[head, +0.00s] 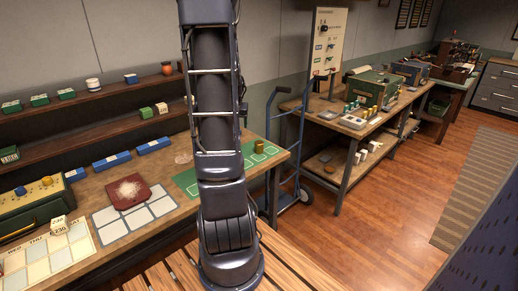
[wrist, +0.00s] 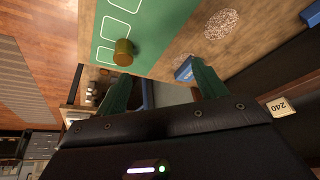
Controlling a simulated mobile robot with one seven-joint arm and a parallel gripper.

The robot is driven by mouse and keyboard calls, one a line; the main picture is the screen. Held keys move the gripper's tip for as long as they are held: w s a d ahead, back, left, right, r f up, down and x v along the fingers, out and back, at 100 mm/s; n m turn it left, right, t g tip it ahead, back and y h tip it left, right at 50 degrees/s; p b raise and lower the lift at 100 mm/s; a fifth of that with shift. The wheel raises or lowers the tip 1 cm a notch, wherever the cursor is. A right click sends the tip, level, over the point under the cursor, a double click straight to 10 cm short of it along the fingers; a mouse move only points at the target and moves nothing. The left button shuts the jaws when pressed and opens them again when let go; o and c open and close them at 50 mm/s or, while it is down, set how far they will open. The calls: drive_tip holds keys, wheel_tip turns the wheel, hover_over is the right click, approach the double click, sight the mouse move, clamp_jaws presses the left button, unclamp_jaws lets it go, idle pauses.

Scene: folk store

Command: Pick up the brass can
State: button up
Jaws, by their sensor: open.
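The brass can (head: 259,146) stands on the green mat (head: 188,181) near the right end of the long workbench in the head view. In the wrist view the brass can (wrist: 123,52) is on the green mat (wrist: 160,22), beside white outlined squares. My gripper (wrist: 160,88) shows two green fingers spread wide apart with nothing between them. The can lies beyond the left finger, apart from it. In the head view my arm stands in front of the bench and the gripper is hidden.
A red tray (head: 128,192) and blue boxes (head: 153,146) are on the bench. A blue hand truck (head: 283,150) stands just right of the bench end. A second workbench (head: 345,125) with several items is beyond it. A slatted wooden surface (head: 290,270) is in front.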

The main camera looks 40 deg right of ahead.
drive_tip(key=m, duration=0.2)
approach(259, 143)
drive_tip(key=w, duration=0.1)
drive_tip(key=shift+g+h, duration=0.4)
drive_tip(key=shift+h, duration=0.1)
drive_tip(key=x, duration=0.6)
drive_tip(key=shift+a+f, duration=0.15)
drive_tip(key=shift+f, duration=0.1)
drive_tip(key=shift+a+x, duration=0.15)
drive_tip(key=shift+x, duration=1.2)
drive_tip(key=shift+a+x, duration=0.15)
drive_tip(key=shift+x, duration=1.15)
drive_tip(key=shift+s+f, duration=0.1)
drive_tip(key=shift+f, duration=0.05)
drive_tip(key=c, duration=1.1)
